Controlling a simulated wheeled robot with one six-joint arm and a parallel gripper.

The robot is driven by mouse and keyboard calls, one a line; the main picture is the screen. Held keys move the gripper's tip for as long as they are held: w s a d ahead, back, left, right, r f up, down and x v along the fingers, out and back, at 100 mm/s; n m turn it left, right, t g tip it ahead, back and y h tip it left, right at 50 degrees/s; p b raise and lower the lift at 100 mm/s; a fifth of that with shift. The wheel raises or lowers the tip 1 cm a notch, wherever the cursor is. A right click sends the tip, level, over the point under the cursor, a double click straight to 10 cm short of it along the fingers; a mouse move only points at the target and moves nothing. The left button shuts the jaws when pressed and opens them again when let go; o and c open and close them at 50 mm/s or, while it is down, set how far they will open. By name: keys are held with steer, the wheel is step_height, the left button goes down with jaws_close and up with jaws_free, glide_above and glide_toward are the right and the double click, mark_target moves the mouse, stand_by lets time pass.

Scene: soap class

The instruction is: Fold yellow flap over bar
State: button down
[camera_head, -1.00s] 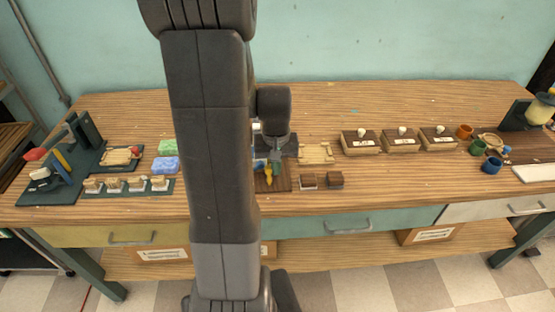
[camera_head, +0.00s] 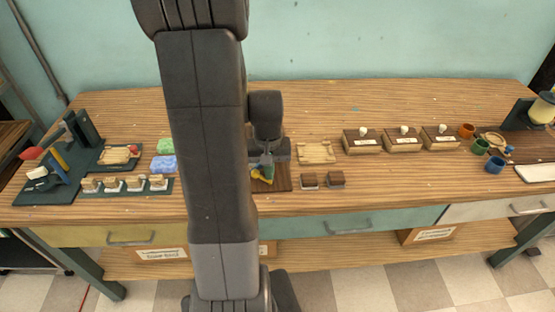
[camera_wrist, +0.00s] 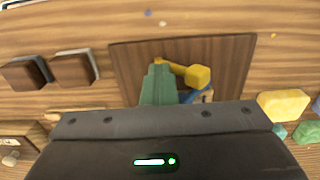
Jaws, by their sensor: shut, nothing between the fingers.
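The yellow flap (camera_wrist: 198,75) lies over a dark brown board (camera_wrist: 225,55) in the wrist view, with a blocky end to the right. In the head view the yellow piece (camera_head: 262,178) shows on the same board, just below my gripper (camera_head: 267,168). In the wrist view my green gripper fingers (camera_wrist: 158,68) are shut and empty, with their tips at the flap's left end; whether they touch it I cannot tell. A blue strip (camera_wrist: 191,97) lies beside the flap. A small pale piece (camera_wrist: 207,97) shows behind it. The bar is not clearly visible, partly hidden by my gripper.
Two small brown blocks (camera_head: 323,180) stand right of the board. A green sponge (camera_head: 166,147) and a blue sponge (camera_head: 163,163) lie to the left. A pale wooden tray (camera_head: 317,151) and lidded boxes (camera_head: 403,142) stand farther right.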

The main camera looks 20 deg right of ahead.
step_height(320, 180, up, 8)
steer(key=d+p, duration=0.1)
steer(key=p, duration=0.5)
steer(key=shift+f, duration=0.2)
steer(key=f+b, duration=0.5)
steer(key=f, duration=0.2)
steer(key=shift+a+b, duration=0.35)
steer(key=shift+b, duration=0.05)
steer(key=shift+r, duration=0.1)
